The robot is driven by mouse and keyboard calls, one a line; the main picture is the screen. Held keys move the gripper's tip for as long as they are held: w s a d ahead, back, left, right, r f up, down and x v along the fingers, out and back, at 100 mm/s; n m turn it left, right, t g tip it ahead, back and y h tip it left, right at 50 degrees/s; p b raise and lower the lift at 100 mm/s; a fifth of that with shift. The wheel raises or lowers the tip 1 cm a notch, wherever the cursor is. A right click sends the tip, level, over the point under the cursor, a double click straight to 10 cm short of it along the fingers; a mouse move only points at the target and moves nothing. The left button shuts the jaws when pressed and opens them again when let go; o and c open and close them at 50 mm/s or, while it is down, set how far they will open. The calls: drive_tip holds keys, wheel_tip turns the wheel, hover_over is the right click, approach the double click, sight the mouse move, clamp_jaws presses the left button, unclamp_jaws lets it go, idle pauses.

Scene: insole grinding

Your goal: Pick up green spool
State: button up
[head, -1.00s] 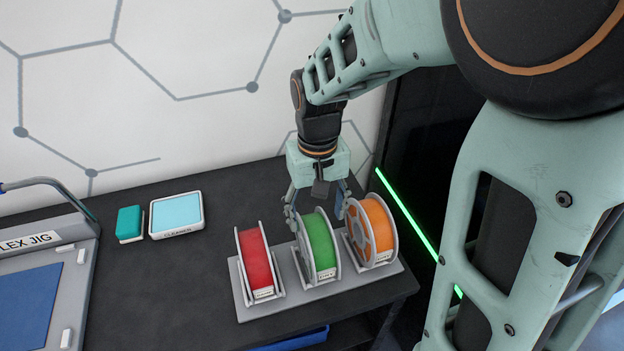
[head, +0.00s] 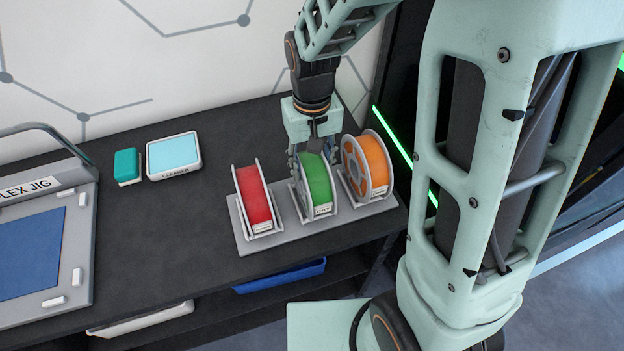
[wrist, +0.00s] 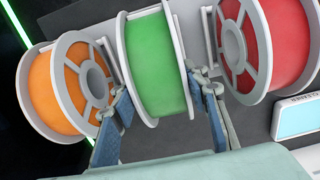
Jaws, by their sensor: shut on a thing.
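The green spool (head: 319,182) stands upright in the middle of a grey rack, between the red spool (head: 254,194) and the orange spool (head: 374,159). My gripper (head: 314,160) is over the green spool from above and shut on it. In the wrist view the green spool (wrist: 156,66) lies between my two fingers, one at each white flange. The spool still sits at the rack, and I cannot tell any gap beneath it. The orange spool (wrist: 56,83) and red spool (wrist: 287,40) flank it closely in the wrist view.
The grey rack (head: 290,228) stands near the table's front right edge. A cleaner box (head: 173,157) and a teal block (head: 127,166) lie to the left. The flex jig (head: 45,240) is at far left. The dark table (head: 175,225) between is clear.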

drive_tip(key=shift+r, duration=0.1)
clamp_jaws()
